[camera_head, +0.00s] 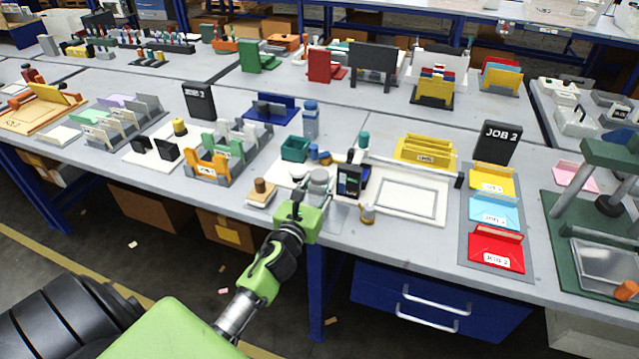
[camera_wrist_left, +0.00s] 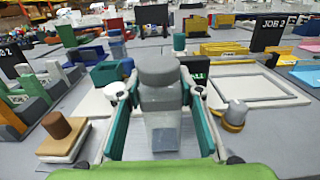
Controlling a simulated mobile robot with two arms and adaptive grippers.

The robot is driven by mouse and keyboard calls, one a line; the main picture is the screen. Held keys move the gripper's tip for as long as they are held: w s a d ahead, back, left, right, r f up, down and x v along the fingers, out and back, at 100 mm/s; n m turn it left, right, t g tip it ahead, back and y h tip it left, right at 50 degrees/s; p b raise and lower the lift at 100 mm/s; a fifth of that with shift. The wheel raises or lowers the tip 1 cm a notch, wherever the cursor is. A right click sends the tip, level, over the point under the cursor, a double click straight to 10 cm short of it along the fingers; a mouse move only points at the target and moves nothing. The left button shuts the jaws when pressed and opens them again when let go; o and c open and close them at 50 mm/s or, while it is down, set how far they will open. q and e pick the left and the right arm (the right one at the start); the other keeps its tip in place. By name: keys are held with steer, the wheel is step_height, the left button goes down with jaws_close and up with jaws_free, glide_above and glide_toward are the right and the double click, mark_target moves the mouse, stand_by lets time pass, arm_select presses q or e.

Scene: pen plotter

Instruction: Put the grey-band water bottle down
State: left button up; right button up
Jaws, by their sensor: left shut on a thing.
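The grey-band water bottle (camera_wrist_left: 162,98) has a grey cap, a grey band and a clear lower body. In the left wrist view it stands upright between the two teal-lined fingers of my left gripper (camera_wrist_left: 160,110), which is shut on it. In the head view the bottle's grey top (camera_head: 318,180) shows just beyond my left gripper (camera_head: 308,195), near the front edge of the table (camera_head: 370,245). The gripper hides part of the bottle. I cannot tell whether its base touches the table. My right gripper is not in view.
A blue-capped bottle (camera_head: 310,122) stands farther back.

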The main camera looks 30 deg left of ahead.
arm_select(q)
steer(key=o, duration=1)
steer(key=shift+f, duration=0.1)
